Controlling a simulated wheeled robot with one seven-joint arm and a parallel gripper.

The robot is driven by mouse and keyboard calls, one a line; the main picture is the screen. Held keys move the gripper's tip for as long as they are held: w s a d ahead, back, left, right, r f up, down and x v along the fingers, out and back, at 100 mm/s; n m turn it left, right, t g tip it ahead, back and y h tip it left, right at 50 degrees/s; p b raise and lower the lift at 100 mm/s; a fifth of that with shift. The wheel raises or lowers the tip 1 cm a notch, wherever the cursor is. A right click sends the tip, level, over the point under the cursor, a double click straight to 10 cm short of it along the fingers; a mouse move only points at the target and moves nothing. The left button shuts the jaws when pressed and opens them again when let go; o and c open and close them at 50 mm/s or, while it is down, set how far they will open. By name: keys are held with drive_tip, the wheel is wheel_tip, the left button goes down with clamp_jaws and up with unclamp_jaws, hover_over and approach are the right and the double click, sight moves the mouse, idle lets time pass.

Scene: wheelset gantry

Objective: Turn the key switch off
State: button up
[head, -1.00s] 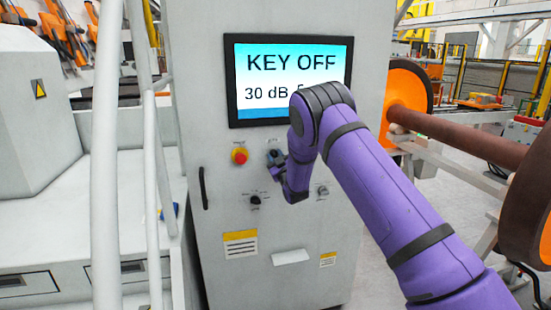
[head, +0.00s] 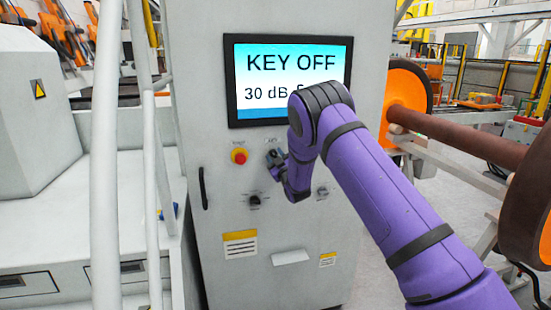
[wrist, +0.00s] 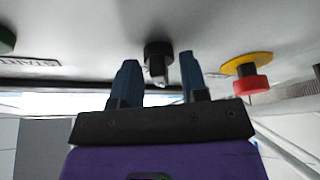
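The key switch (wrist: 158,52) is a dark round collar with a lighter key or handle sticking out, seen in the wrist view. My gripper (wrist: 158,62) is open, with one blue finger on each side of the key switch and visible gaps between. In the head view my gripper (head: 274,159) is at the cabinet front, right of the red button, and hides the key switch. The screen (head: 290,78) above reads "KEY OFF" and "30 dB"; my arm covers the rest of that line.
The red emergency button on its yellow base (head: 239,156) is close to my gripper; it also shows in the wrist view (wrist: 250,82). A black knob (head: 255,201) and another knob (head: 322,192) are lower on the cabinet (head: 205,100). White railings (head: 105,180) stand at left.

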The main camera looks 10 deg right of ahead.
drive_tip(key=shift+s, duration=0.1)
drive_tip(key=v, duration=1)
drive_tip(key=shift+s, duration=0.3)
drive_tip(key=shift+d, duration=0.1)
